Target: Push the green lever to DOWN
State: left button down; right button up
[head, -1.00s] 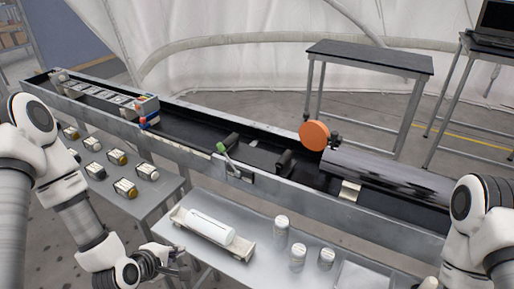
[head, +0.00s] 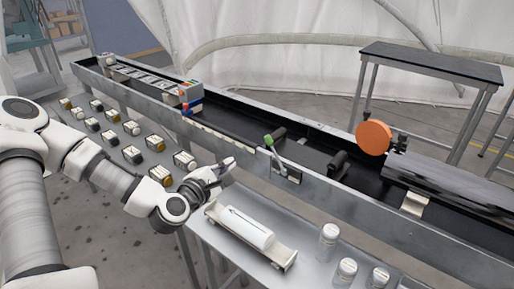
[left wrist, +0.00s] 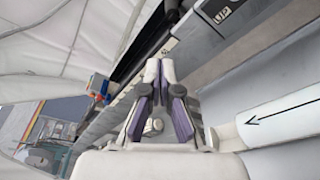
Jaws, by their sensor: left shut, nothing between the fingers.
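The green lever (head: 268,140) stands on the near side wall of the long conveyor trough, in the middle of the head view. It leans up and to the left, with its green knob at the top, above a small label plate (head: 293,176). My left gripper (head: 231,162) is shut and empty, to the left of the lever and apart from it, over the table's far edge. In the left wrist view its closed fingers (left wrist: 159,68) point toward the trough. I cannot make out the green knob there. My right gripper is out of view.
A white cylinder (head: 245,227) lies in a cream tray (head: 283,257) just below the gripper. White-capped jars (head: 328,240) stand to its right. An orange disc (head: 373,137) is farther right on the conveyor (head: 340,200). Small boxed items (head: 133,154) lie on the left table.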

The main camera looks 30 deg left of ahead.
aim_at(276, 154)
pick_arm(q)
jog(key=w+d, duration=0.2)
jog(key=w, duration=0.8)
jog(key=shift+w+r+b, duration=0.35)
jog(key=shift+d, duration=0.15)
